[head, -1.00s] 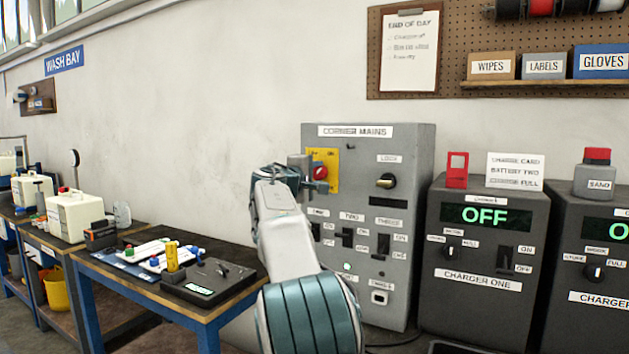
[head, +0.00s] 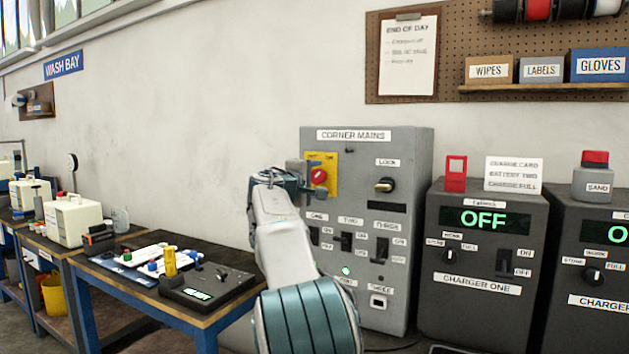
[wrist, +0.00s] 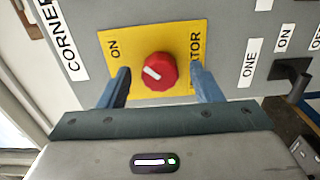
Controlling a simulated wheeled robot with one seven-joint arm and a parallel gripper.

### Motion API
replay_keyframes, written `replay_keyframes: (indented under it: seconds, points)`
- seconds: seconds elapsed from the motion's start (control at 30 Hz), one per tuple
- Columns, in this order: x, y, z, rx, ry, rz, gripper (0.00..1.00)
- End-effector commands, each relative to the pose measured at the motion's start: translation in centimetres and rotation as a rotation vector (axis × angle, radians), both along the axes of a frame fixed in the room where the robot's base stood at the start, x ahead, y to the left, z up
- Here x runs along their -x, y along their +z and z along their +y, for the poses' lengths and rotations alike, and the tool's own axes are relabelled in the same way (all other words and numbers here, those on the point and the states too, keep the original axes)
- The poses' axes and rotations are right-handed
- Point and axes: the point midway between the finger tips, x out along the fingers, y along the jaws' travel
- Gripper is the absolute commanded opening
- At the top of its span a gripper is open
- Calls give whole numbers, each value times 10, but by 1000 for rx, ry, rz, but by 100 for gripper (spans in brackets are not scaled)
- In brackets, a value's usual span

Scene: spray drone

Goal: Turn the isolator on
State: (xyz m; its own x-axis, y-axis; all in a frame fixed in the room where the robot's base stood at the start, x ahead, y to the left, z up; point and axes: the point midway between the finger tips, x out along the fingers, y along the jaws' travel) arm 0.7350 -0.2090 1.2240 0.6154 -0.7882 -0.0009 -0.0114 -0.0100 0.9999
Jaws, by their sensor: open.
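The isolator is a red round knob (head: 319,176) with a white mark, on a yellow plate (head: 332,163) on the grey CORNER MAINS cabinet (head: 415,150). In the wrist view the knob (wrist: 158,72) sits between and just beyond my two blue-grey fingertips, with space on both sides. The white mark slants toward the upper left, on the side of the ON label (wrist: 115,47). My gripper (wrist: 162,86) is open and empty. In the head view my gripper (head: 299,176) is just left of the knob and hides part of the plate's left side. Part of the ISOLATOR label is hidden by a finger.
The cabinet also has a LOCK knob (head: 384,185) and switches marked ONE (head: 314,236), TWO (head: 347,241) and THREE (head: 383,247). CHARGER ONE (head: 473,305) stands to the right, reading OFF. A workbench (head: 208,316) with devices stands at left.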

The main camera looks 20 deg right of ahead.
Motion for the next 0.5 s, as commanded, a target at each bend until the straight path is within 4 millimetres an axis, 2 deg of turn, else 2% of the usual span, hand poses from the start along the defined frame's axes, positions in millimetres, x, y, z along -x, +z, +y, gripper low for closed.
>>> replay_keyframes:
  seconds: [0.17, 0.5]
  points:
    - [16, -3, 22, -1, 4, -2, 59]
    - [64, -2, 81, -2, 2, -1, 59]
